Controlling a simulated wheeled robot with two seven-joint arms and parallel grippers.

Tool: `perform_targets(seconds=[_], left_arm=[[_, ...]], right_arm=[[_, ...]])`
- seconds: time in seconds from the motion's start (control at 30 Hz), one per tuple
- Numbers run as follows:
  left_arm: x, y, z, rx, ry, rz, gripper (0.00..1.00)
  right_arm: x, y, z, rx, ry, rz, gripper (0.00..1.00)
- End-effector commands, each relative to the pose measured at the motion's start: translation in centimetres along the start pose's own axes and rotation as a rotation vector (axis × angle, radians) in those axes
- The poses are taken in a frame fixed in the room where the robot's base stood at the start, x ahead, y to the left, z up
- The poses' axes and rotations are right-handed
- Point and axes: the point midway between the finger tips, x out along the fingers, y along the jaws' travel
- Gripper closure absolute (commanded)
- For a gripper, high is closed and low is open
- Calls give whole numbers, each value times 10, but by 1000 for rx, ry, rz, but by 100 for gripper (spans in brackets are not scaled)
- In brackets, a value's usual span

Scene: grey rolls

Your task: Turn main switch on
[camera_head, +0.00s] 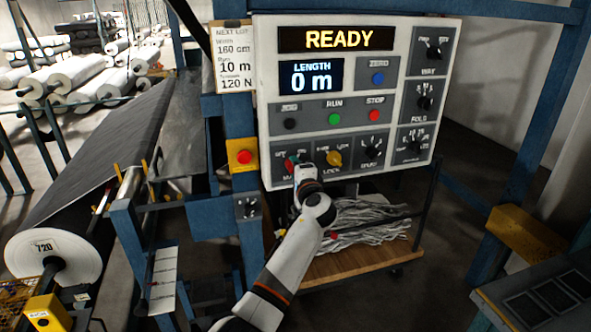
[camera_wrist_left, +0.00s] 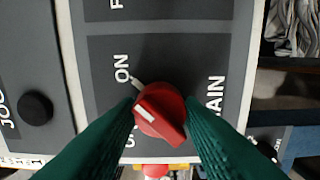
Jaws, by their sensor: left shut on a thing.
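The main switch is a round red knob (camera_wrist_left: 160,112) on the dark label plate of the control panel (camera_head: 384,80). In the left wrist view it sits between my two green fingers, next to the lettering "ON" and "MAIN". A white tick runs from the knob toward "ON", and a white mark shows on the knob's left side. My left gripper (camera_head: 296,161) is shut on the knob at the panel's lower left corner. The gripper largely hides the switch in the head view. My right gripper is not in view.
The panel reads "READY" and "0 m". A red button on a yellow box (camera_head: 243,156) is to the left. A wooden-topped cart (camera_head: 350,262) with grey strips stands below.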

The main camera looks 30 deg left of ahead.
Motion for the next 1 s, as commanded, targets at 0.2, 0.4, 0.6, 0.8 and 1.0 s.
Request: perform_targets(seconds=[0.2, 0.4, 0.6, 0.8, 1.0], left_arm=[[1, 2, -1, 0, 1, 4, 44], [0, 1, 0, 0, 1, 2, 44], [-10, -1, 0, -1, -1, 1, 44], [-47, -4, 1, -4, -2, 1, 44], [-89, -3, 0, -4, -2, 1, 44]], right_arm=[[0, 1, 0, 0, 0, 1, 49], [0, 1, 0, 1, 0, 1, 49], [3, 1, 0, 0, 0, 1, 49], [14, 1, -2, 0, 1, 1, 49], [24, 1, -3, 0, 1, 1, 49]])
